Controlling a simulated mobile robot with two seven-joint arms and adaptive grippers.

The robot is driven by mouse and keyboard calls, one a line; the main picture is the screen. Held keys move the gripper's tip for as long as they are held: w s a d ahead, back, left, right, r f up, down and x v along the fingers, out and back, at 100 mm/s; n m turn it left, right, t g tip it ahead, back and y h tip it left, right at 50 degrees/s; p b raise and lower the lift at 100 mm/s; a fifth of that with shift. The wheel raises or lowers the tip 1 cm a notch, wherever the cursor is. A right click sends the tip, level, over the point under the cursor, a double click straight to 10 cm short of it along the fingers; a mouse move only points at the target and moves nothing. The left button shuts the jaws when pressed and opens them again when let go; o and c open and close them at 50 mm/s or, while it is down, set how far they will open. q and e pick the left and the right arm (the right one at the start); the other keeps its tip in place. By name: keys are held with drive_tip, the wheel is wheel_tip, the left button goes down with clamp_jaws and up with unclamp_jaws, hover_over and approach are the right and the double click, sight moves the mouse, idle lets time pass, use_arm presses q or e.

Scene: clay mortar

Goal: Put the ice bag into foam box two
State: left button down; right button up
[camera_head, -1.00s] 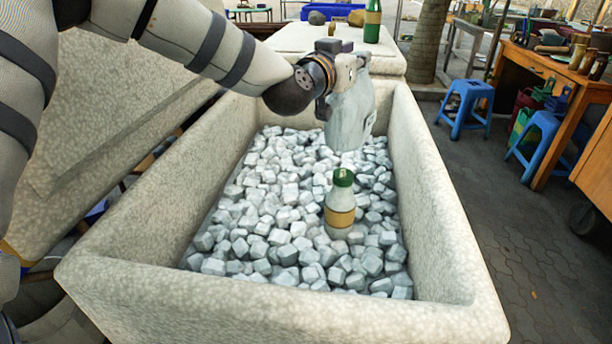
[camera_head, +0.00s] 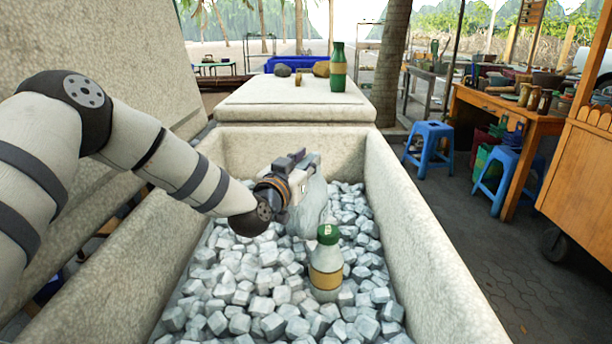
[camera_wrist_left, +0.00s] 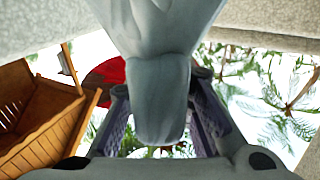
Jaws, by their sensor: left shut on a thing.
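The ice bag (camera_head: 309,207) is pale grey-blue and hangs from my left gripper (camera_head: 303,168), inside an open foam box (camera_head: 438,272) filled with ice cubes. The gripper is shut on the bag's upper part. The bag's lower end is close to the ice; I cannot tell whether it touches. In the left wrist view the bag (camera_wrist_left: 160,95) sits between the two fingers and fills the middle of the picture. A second foam box (camera_head: 295,100) with a closed top stands behind the open one. My right gripper is not in view.
A bottle with a green cap (camera_head: 326,265) stands in the ice, just in front of the bag. A green bottle (camera_head: 338,70) and stones (camera_head: 282,70) stand on the closed box. Blue stools (camera_head: 428,150) and a wooden table (camera_head: 510,125) are at the right.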

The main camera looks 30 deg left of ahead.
use_arm(q)
drive_tip(key=shift+f, duration=0.8)
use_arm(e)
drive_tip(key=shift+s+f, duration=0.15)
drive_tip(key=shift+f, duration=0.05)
use_arm(q)
drive_tip(key=shift+f, duration=0.1)
drive_tip(key=c, duration=1.4)
unclamp_jaws()
drive_tip(key=shift+f, duration=0.15)
drive_tip(key=shift+s+r, duration=0.2)
drive_tip(key=s, duration=0.4)
drive_tip(key=s+p, duration=0.1)
drive_tip(key=s, duration=0.2)
drive_tip(key=s+p, duration=0.1)
drive_tip(key=s, duration=0.3)
drive_tip(key=shift+s+d+f, duration=0.15)
drive_tip(key=shift+s+d, duration=0.15)
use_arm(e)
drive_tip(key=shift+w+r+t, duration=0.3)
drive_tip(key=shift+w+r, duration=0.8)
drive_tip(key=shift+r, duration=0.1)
